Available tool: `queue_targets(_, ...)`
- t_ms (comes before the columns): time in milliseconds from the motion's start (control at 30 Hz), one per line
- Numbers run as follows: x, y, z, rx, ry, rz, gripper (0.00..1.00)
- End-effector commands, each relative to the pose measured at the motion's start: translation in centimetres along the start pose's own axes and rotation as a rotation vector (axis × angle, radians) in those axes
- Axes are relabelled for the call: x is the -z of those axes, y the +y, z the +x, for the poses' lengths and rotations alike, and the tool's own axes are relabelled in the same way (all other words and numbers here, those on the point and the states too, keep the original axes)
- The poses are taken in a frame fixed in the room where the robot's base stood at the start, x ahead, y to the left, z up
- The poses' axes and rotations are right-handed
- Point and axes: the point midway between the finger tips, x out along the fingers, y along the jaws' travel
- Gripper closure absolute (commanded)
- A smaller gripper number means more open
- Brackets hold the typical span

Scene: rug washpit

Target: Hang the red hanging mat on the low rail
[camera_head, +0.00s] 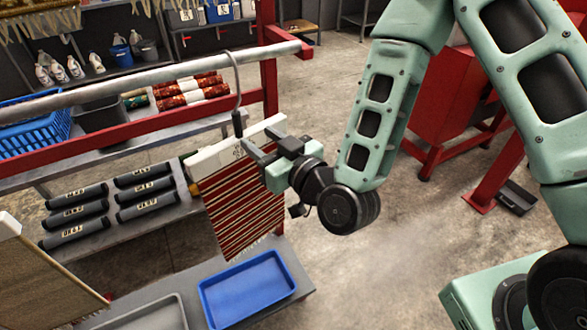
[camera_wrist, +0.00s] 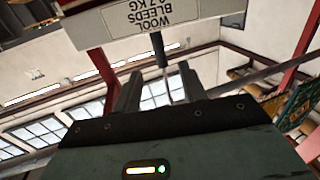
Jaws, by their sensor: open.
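The red hanging mat (camera_head: 243,212), striped red and cream, hangs below a white header bar (camera_head: 212,157). A grey hook (camera_head: 238,82) with a dark grip rises from the bar, and its top appears to curve over the grey low rail (camera_head: 150,83). My gripper (camera_head: 256,150) is open right at the bar, in front of the mat's upper part. In the wrist view its two fingers (camera_wrist: 160,90) stand apart, with the dark hook grip (camera_wrist: 159,48) showing between them. The labelled header bar (camera_wrist: 150,17) shows beyond. Contact with the fingers cannot be told.
A red beam (camera_head: 130,132) runs below the rail. Dark labelled rolls (camera_head: 145,190) lie on a bench behind. A blue tray (camera_head: 247,287) sits below the mat. A tan mat (camera_head: 40,285) hangs at lower left. Open floor (camera_head: 370,265) lies to the right.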

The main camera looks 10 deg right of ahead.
Motion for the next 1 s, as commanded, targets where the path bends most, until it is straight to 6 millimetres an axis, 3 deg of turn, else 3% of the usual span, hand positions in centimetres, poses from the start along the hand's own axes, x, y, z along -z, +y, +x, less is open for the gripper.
queue_targets(333, 0.7, -0.1, -3.1, 0.001, -0.005, 0.001, 0.58)
queue_targets(1000, -0.3, 0.1, -7.4, 0.005, -0.02, 0.003, 0.58)
